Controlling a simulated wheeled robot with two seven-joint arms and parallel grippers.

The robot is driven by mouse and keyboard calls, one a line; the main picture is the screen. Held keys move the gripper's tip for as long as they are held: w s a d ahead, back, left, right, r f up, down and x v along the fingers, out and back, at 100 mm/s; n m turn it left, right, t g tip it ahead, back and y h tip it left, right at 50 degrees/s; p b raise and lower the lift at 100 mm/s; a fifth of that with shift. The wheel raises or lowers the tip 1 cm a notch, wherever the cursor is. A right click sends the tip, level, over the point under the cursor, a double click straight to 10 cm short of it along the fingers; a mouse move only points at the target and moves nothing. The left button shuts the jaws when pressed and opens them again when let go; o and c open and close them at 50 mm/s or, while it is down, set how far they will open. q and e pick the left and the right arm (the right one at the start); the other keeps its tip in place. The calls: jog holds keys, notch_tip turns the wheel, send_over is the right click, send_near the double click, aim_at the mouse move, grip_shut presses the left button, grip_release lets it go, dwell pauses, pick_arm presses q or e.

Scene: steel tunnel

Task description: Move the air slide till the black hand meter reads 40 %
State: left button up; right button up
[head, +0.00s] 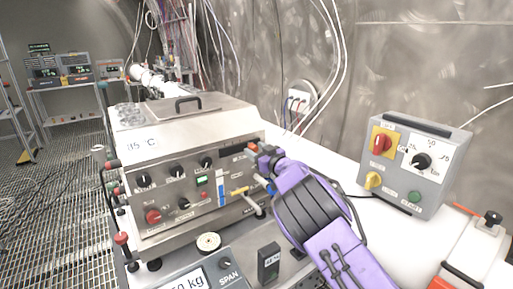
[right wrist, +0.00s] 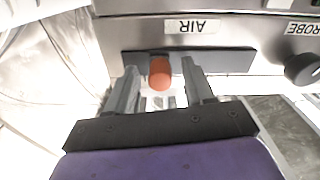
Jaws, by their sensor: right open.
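The air slide is an orange-red knob (right wrist: 160,73) on a dark slot plate (right wrist: 230,62) under an upside-down AIR label in the right wrist view. In the head view a bit of red knob (head: 253,147) shows at the upper right of the steel machine's front. My right gripper (right wrist: 160,88) is open, with one finger on each side of the knob; I cannot tell whether either touches it. In the head view my right gripper (head: 262,156) reaches the panel there. The black hand meter (head: 268,262) stands upright in front of the machine; its small reading is not legible. My left gripper is not in view.
The steel machine (head: 190,125) carries several black knobs, a red knob (head: 153,216) and a yellow-handled lever (head: 240,190). A scale display (head: 190,284) stands at the front. A grey switch box (head: 415,165) stands on the white surface at right. A black knob (right wrist: 303,69) is beside the slot.

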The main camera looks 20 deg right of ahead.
grip_shut()
jog(key=shift+w+d, duration=0.1)
jog(key=shift+d, duration=0.15)
grip_release()
